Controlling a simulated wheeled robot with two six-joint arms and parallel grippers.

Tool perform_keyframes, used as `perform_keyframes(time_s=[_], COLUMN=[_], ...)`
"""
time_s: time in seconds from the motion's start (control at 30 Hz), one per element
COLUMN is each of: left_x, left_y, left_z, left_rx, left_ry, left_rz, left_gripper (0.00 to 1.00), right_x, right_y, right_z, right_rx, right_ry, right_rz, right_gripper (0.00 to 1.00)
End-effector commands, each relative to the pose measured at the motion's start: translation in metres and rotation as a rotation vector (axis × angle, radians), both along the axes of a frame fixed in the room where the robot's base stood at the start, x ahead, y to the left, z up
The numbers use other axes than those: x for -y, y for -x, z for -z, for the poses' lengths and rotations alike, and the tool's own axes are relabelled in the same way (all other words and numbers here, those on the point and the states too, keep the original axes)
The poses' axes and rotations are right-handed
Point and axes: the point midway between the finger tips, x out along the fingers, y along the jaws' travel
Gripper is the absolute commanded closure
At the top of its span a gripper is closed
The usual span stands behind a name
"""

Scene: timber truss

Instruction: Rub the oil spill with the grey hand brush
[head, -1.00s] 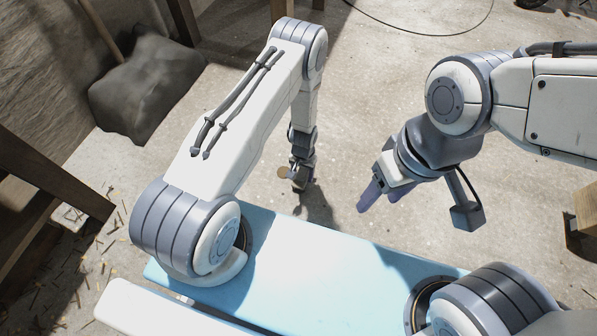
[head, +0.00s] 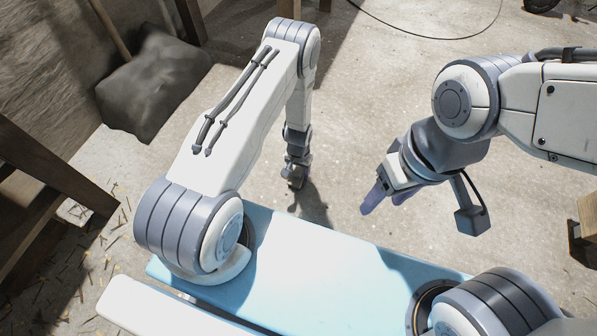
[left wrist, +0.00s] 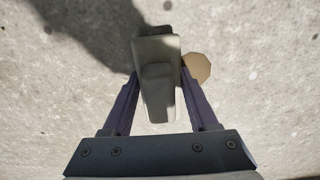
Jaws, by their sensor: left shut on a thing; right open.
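The grey hand brush (left wrist: 157,80) is held between the two purple fingers of my left gripper (left wrist: 160,85), which is shut on it. In the head view my left gripper (head: 296,180) points down at the floor beyond the blue top of my base, and the spill is hidden there. I cannot tell if the brush touches the floor. My right gripper (head: 385,196) is open and empty, over bare floor to the right.
A dark grey sack (head: 152,84) slumps by the wall at the upper left. A wooden frame (head: 45,185) stands at the left, with straw-like bits on the floor. A black cable (head: 430,37) lies at the back. A wooden block (head: 588,215) is at the right edge. The middle floor is clear.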

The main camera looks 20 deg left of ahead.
Motion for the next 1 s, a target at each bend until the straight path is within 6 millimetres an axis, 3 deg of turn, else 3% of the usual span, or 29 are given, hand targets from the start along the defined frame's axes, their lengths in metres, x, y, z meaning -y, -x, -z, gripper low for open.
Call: perform_keyframes(time_s=[0.6, 1.0], left_x=[0.028, 0.028], left_y=[0.001, 0.001], left_z=[0.001, -0.006], left_rx=[0.001, 0.000], left_ry=[0.000, 0.000], left_rz=[0.003, 0.003], left_gripper=[0.93, 0.93], right_x=[0.000, 0.000], right_y=[0.000, 0.000], right_z=[-0.004, -0.010], right_rx=[0.000, 0.000], right_ry=[0.000, 0.000], right_rz=[0.000, 0.000], right_gripper=[0.43, 0.43])
